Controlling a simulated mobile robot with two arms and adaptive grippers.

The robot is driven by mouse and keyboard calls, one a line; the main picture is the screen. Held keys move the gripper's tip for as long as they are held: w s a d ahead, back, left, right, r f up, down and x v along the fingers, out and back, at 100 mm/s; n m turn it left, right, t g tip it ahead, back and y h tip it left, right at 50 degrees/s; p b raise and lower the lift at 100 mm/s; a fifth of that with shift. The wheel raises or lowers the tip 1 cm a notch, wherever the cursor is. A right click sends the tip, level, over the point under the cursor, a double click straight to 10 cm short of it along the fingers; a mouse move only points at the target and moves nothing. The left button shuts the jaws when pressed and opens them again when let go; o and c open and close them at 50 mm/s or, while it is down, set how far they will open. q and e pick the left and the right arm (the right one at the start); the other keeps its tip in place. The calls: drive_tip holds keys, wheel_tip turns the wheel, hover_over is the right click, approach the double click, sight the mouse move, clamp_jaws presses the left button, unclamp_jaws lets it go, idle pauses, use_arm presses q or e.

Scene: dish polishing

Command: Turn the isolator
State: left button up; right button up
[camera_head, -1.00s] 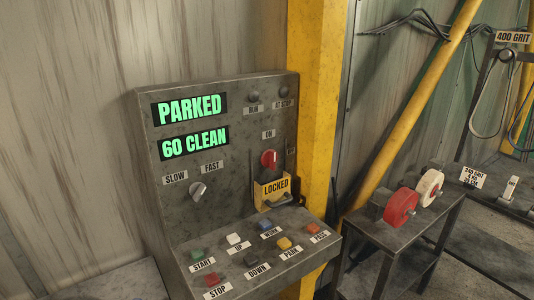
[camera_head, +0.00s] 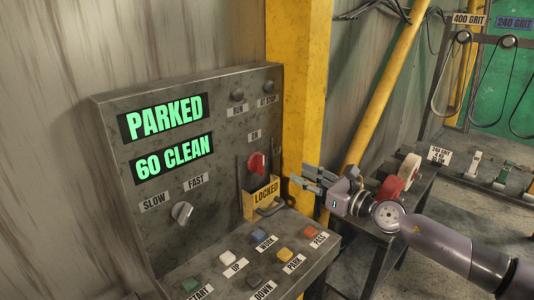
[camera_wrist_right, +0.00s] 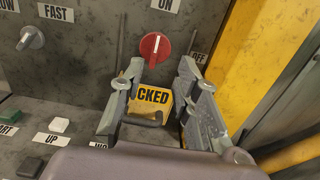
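The red isolator knob (camera_head: 256,163) is on the grey control panel, below the ON label. In the right wrist view the knob (camera_wrist_right: 155,48) has its white mark about upright, with an OFF label (camera_wrist_right: 199,56) to its right. A yellow LOCKED plate (camera_head: 265,192) sits just below it. My right gripper (camera_head: 298,176) is right of the knob in the head view, apart from it. In the wrist view its two fingers (camera_wrist_right: 153,82) are spread with nothing between them, framing the LOCKED plate beyond. My left gripper is not in view.
The panel's sloped shelf carries several coloured buttons, including an orange one (camera_head: 309,233). A yellow post (camera_head: 298,90) stands just right of the panel. Red and white wheels (camera_head: 390,188) sit on a bench (camera_head: 420,190) behind my right arm. The displays read PARKED and 60 CLEAN.

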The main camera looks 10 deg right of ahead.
sight(263, 158)
drive_tip(key=x, duration=1.3)
drive_tip(key=shift+s+a+p, duration=0.1)
drive_tip(key=shift+a+p, duration=0.05)
drive_tip(key=shift+p, duration=0.2)
drive_tip(key=shift+w+a, duration=0.15)
drive_tip(key=shift+w, duration=0.1)
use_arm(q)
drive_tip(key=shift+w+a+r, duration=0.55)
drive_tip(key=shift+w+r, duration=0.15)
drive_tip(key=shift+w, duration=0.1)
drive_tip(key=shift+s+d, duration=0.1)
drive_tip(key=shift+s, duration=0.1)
use_arm(e)
drive_tip(key=shift+c, duration=0.4)
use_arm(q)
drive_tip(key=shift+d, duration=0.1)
use_arm(e)
clamp_jaws()
